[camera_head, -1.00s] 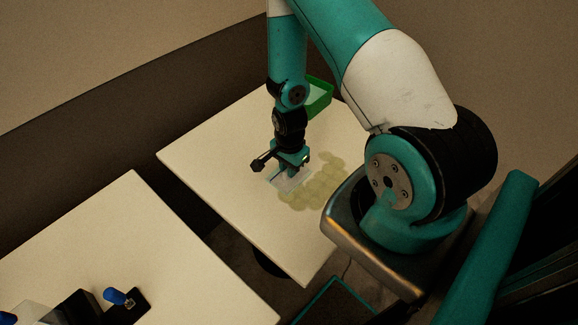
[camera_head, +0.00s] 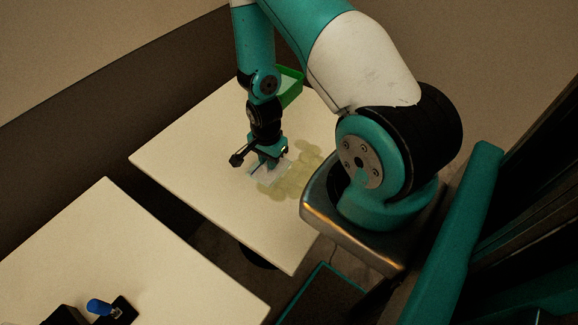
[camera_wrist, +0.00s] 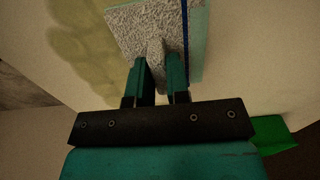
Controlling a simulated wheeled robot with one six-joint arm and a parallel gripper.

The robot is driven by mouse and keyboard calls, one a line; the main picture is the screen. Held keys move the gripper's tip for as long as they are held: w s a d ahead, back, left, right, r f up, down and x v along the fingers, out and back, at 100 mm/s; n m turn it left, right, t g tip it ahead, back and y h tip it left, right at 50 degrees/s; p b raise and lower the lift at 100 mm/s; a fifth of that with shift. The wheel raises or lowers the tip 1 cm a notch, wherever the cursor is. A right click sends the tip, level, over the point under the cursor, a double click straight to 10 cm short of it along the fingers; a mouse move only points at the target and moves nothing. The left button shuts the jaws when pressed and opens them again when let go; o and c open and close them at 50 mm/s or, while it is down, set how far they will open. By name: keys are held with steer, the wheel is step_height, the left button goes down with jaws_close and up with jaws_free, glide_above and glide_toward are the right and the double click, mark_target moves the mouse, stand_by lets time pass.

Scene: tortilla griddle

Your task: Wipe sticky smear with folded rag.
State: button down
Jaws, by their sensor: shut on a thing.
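The folded rag (camera_wrist: 128,22) is pale grey and fuzzy, with a dark blue stripe near one edge in the wrist view. My gripper (camera_wrist: 160,68) is shut on a pinched ridge of it. In the head view the rag (camera_head: 262,174) lies flat at tabletop level under my gripper (camera_head: 268,160), which points down. The sticky smear (camera_head: 295,180) is a patchy yellow-green stain on the table, right of the rag and reaching up to its right. In the wrist view the smear (camera_wrist: 78,40) lies left of the rag. The rag and gripper hide whatever is beneath them.
The cream table (camera_head: 190,165) is bare to the left of the rag. A green bin (camera_head: 290,90) stands at its back edge, partly behind my arm. A second table (camera_head: 110,240) at lower left, across a gap, holds a black object with a blue part (camera_head: 98,306).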

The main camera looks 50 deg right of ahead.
mark_target(288, 163)
steer(key=shift+s+f, duration=0.1)
steer(key=shift+s, duration=0.1)
stand_by(0.3)
steer(key=shift+s+d+r, duration=0.1)
steer(key=shift+s+d, duration=0.35)
steer(key=shift+d, duration=0.25)
steer(key=shift+s+d+r, duration=0.1)
steer(key=shift+s+d, duration=0.3)
steer(key=shift+d, duration=0.3)
steer(key=shift+s+d, duration=0.45)
steer(key=shift+d, duration=0.25)
steer(key=shift+d, duration=0.1)
steer(key=shift+s+d+f, duration=0.1)
steer(key=shift+s+d, duration=0.6)
steer(key=shift+d, duration=0.3)
steer(key=shift+s+d+f, duration=0.1)
steer(key=shift+s+d, duration=0.55)
steer(key=shift+d, duration=0.35)
steer(key=shift+s+d+r, duration=0.1)
steer(key=shift+s+d, duration=0.35)
steer(key=shift+d, duration=0.25)
steer(key=shift+s+d, duration=0.4)
steer(key=shift+d, duration=0.3)
steer(key=shift+s+d+r, duration=0.1)
steer(key=shift+s+d, duration=0.35)
steer(key=shift+d, duration=0.25)
